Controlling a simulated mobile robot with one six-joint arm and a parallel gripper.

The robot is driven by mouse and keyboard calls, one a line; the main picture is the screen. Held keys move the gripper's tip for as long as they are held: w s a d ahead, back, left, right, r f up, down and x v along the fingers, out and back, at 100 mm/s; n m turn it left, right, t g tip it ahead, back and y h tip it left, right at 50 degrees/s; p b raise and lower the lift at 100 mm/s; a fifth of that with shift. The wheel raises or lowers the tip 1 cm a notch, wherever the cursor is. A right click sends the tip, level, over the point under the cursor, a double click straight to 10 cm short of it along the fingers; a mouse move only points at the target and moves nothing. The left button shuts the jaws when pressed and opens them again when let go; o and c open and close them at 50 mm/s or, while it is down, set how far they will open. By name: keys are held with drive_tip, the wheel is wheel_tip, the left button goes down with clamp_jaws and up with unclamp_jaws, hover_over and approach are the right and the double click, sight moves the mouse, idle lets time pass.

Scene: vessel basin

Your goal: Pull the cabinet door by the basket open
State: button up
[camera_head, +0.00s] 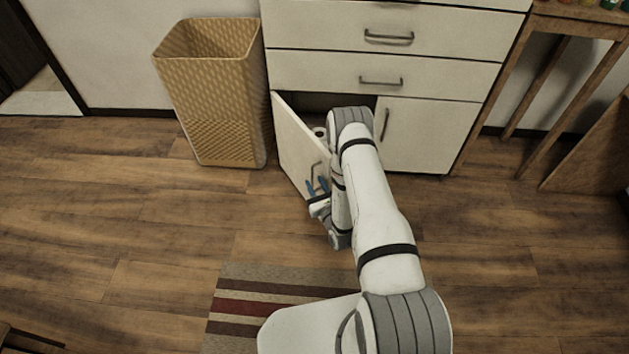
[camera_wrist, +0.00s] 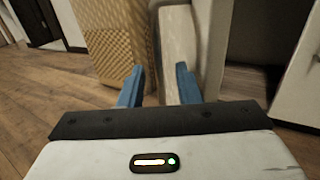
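The cabinet door by the basket (camera_head: 298,150) is a cream panel, hinged at its left side and standing well open toward me. In the wrist view the door (camera_wrist: 178,45) rises ahead, beyond the fingers. Its dark bar handle (camera_head: 315,170) is on the outer face near the free edge; I cannot make it out in the wrist view. My gripper (camera_head: 317,187) has blue fingers, just below the handle in the head view. Whether a finger touches the door is unclear.
The tall woven basket (camera_head: 210,95) stands left of the door, close to its hinge side. The right cabinet door (camera_head: 420,135) is shut, below closed drawers (camera_head: 435,75). A striped rug (camera_head: 240,295) lies in front.

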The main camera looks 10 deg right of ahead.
drive_tip(key=s+d+p, duration=0.1)
drive_tip(key=s, duration=0.5)
drive_tip(key=shift+d, duration=0.1)
